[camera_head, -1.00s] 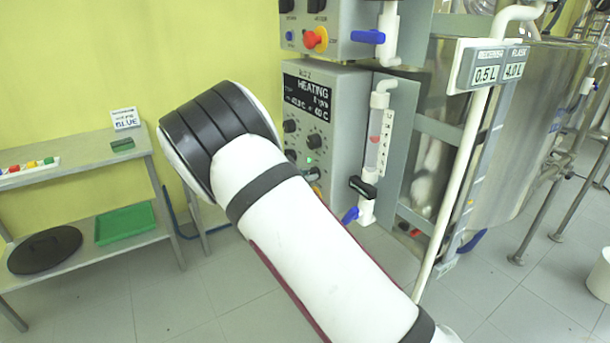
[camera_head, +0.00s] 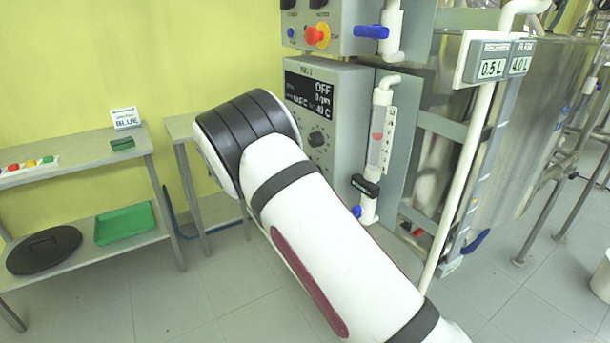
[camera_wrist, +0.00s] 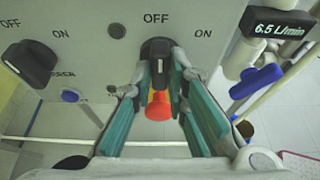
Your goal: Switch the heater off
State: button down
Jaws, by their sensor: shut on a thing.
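In the wrist view my gripper (camera_wrist: 160,70) is shut on a black rotary knob (camera_wrist: 156,47), one teal finger pad on each side. The knob stands upright, in line with the OFF mark above it, with ON to its right. The name beneath it is hidden by my fingers. In the head view the grey control box (camera_head: 345,88) has a dark display (camera_head: 310,92) with OFF as its top large word. My arm hides my gripper and the lower part of the box there.
A second black knob (camera_wrist: 32,62), turned at a slant, sits to the left on the panel. A red-orange button (camera_wrist: 159,108) shows between my fingers. A flow meter tube (camera_head: 379,140) with a blue valve stands right of the box. Metal shelves (camera_head: 85,158) stand left.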

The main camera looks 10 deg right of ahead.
jog(key=shift+d+r, duration=0.1)
jog(key=shift+d, duration=0.15)
jog(key=c, duration=1.6)
grip_release()
jog(key=shift+a, duration=0.15)
jog(key=v, duration=1.1)
jog(key=shift+a+r, duration=0.2)
jog(key=shift+a, duration=0.15)
jog(key=shift+s, duration=0.1)
